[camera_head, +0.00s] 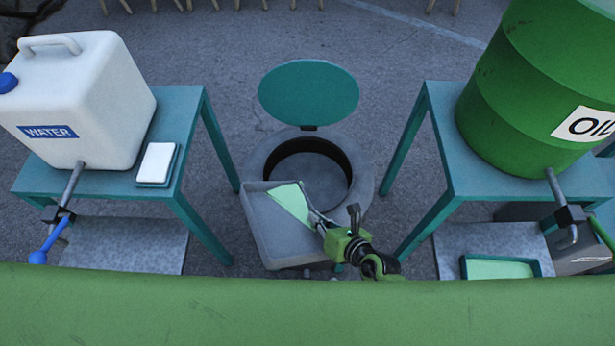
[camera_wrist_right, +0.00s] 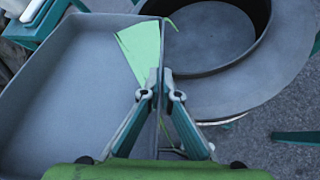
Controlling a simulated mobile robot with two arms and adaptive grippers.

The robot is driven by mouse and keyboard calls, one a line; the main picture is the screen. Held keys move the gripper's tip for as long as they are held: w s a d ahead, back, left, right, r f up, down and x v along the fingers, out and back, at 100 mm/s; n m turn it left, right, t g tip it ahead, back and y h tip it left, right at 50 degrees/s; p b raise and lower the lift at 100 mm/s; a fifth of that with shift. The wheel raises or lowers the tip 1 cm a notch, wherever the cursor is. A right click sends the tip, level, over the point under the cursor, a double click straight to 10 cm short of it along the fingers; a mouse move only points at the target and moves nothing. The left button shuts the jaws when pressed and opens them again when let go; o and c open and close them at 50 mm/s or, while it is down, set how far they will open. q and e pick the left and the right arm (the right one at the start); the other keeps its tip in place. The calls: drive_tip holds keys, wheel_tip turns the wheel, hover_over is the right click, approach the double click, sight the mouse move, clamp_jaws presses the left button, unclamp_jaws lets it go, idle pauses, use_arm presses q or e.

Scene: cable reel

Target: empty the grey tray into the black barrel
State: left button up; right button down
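The grey tray (camera_head: 272,232) is held in front of the black barrel (camera_head: 365,190), overlapping its near left rim in the head view. My right gripper (camera_head: 320,219) is shut on the tray's right wall. The right wrist view shows the fingers (camera_wrist_right: 160,88) on either side of that wall of the tray (camera_wrist_right: 65,85). A pale green patch (camera_head: 289,199) lies in the tray's far right corner; I cannot tell if it is liquid or a sheet. The barrel (camera_wrist_right: 285,70) stands open, its teal lid (camera_head: 309,92) raised behind. My left gripper is out of view.
A teal table (camera_head: 180,120) on the left bears a white WATER tank (camera_head: 105,110) and a small white-topped tray (camera_head: 157,163). A teal table (camera_head: 450,150) on the right bears a green OIL drum (camera_head: 520,90). A green-filled tray (camera_head: 500,268) sits below it. Floor shows between the tables.

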drive_tip(key=shift+w+d+r+m+g+y, duration=0.15)
drive_tip(key=shift+w+d+r+m+g, duration=0.15)
drive_tip(key=shift+w, duration=0.15)
drive_tip(key=shift+w+d+r+m+g+y, duration=0.2)
drive_tip(key=shift+w+d+r, duration=0.1)
drive_tip(key=shift+w, duration=0.15)
idle(1.3)
drive_tip(key=shift+w+d+f+m+g+y+b, duration=0.25)
drive_tip(key=shift+w+d+f+m+g+b, duration=0.2)
drive_tip(key=shift+b, duration=0.8)
idle(0.4)
drive_tip(key=shift+w+d+r+m+g+y+b, duration=0.3)
drive_tip(key=shift+w+r+m+g+y+b, duration=0.1)
drive_tip(key=shift+r+m+g+y+b, duration=0.3)
idle(1.5)
drive_tip(key=shift+w+d+r+m+g+y+b, duration=0.45)
drive_tip(key=shift+w+r+m+g+b, duration=0.1)
drive_tip(key=shift+g+b, duration=0.15)
idle(1.2)
